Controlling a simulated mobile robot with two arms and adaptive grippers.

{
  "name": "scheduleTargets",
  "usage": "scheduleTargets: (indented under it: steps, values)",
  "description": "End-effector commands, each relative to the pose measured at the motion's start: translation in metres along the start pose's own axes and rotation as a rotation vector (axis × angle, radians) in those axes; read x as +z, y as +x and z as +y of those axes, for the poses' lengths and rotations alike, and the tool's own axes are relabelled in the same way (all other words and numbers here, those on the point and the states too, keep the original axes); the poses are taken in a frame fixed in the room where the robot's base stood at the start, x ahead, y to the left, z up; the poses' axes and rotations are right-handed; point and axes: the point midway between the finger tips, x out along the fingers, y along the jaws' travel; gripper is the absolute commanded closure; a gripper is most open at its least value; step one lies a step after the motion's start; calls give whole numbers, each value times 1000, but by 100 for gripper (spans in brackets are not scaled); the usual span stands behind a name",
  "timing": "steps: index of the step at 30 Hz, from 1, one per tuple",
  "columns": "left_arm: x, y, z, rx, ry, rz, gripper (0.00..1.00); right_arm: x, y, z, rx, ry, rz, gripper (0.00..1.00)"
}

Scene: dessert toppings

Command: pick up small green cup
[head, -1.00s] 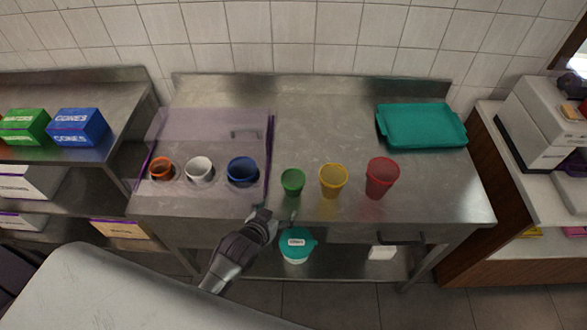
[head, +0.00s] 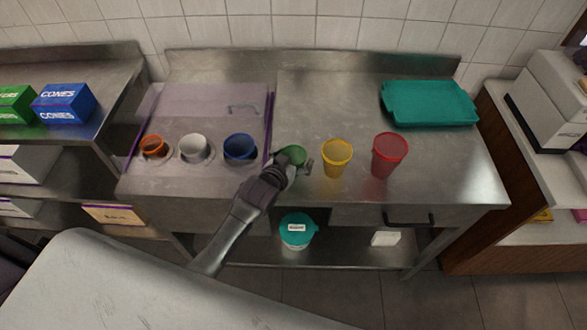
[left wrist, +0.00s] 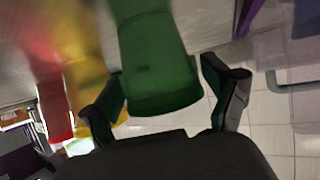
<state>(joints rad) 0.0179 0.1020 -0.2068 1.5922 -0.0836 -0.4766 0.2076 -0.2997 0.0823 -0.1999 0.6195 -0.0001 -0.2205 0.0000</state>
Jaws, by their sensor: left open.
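The small green cup (head: 294,154) stands on the steel counter, right of the topping bin with the blue cup. Its lower part is hidden behind my left gripper (head: 295,163) in the head view. The left gripper is open, with one finger on each side of the cup. In the left wrist view the green cup (left wrist: 160,65) lies between the two spread fingers of the gripper (left wrist: 165,92). I cannot tell whether a finger touches it. My right gripper is not in view.
A yellow cup (head: 337,158) stands close to the right of the gripper, with a red cup (head: 389,155) beyond it. Blue (head: 240,148), white (head: 194,148) and orange (head: 153,146) cups sit at left. A teal tray (head: 430,103) lies at back right. The counter behind is clear.

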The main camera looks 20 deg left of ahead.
Motion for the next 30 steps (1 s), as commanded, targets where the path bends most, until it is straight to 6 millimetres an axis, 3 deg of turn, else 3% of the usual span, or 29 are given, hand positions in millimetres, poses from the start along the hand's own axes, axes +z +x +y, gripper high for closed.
scheduleTargets:
  steps: [1,4,14,15,21,30]
  values:
    - [5,11,0,0,0,2,13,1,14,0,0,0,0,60]
    - [4,20,0,0,-1,1,13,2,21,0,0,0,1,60]
    - [0,24,0,0,-1,-1,13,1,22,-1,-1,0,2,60]
    - [0,24,0,0,-1,-1,14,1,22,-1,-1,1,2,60]
    - [0,24,0,0,-1,-1,48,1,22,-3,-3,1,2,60]
    - [1,24,0,0,-1,-1,53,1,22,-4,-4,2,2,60]
